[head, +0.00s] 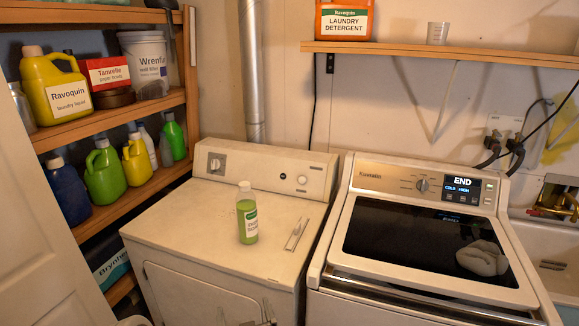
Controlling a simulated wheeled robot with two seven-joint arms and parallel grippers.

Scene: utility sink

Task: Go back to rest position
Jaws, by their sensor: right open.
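My right gripper (246,315) shows only at the bottom edge, in front of the dryer's front face. Its two fingers are apart with nothing seen between them; the rest of it is cut off by the frame. My left gripper is not in view. A clear bottle of green liquid (247,215) with a white cap stands upright on the white dryer (190,225), apart from the gripper.
The washer (400,285) stands right of the dryer, its display reading END and a pale cloth (482,258) on its dark lid. Shelves (120,115) with several jugs stand at left. A wall shelf (470,54) holds a detergent container (343,20) and cup (437,33). A sink (550,240) is at right.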

